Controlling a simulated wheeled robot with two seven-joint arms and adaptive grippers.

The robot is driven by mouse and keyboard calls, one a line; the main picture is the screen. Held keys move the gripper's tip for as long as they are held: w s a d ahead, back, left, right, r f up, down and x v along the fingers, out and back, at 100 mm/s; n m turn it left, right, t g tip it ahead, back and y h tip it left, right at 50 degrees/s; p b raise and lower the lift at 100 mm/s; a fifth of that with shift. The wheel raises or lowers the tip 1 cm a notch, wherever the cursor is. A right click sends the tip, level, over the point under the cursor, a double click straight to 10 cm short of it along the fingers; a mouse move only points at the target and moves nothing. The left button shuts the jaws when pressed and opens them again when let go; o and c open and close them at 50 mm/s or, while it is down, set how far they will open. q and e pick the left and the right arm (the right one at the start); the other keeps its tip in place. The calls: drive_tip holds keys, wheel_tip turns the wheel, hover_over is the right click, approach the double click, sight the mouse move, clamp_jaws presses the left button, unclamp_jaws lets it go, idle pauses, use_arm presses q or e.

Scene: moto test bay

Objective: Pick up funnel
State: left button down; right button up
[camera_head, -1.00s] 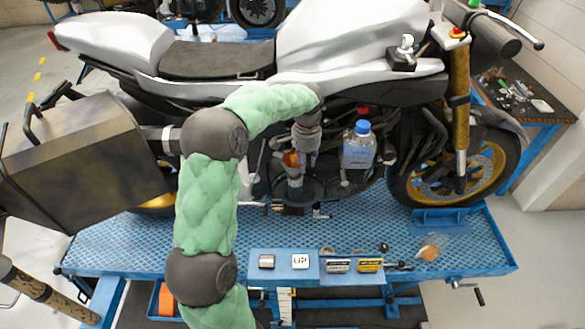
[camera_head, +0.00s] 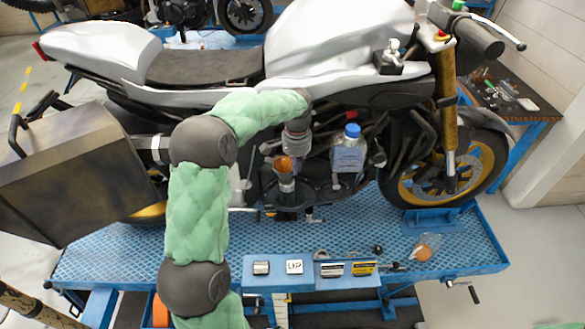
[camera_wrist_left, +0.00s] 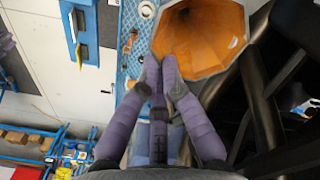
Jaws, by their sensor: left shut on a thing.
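The funnel (camera_head: 284,164) shows an orange inside in the head view, below the motorcycle's tank and left of the water bottle. In the left wrist view its wide orange mouth (camera_wrist_left: 203,38) has a pale rim and faces the camera. My left gripper (camera_head: 295,155) reaches down from above, right beside the funnel. In the left wrist view its purple fingers (camera_wrist_left: 161,72) are close together at the near edge of the funnel, shut on it. The exact grip point is partly hidden by the fingers. My right gripper is not in view.
A clear bottle with a blue cap (camera_head: 349,150) stands close to the right of the funnel. The motorcycle (camera_head: 320,45) rises behind, above the blue lift platform (camera_head: 130,248). A dark side case (camera_head: 75,180) is at the left. Dark frame tubes (camera_wrist_left: 262,100) are close beside the fingers.

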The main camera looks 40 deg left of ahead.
use_arm(q)
drive_tip(key=s+d+r, duration=0.1)
drive_tip(key=d+r, duration=0.6)
drive_tip(key=r, duration=0.2)
drive_tip(key=d+r+p, duration=0.1)
drive_tip(key=d+r, duration=0.6)
drive_tip(key=r, duration=0.2)
drive_tip(key=shift+s+r, duration=0.2)
drive_tip(key=shift+s, duration=0.15)
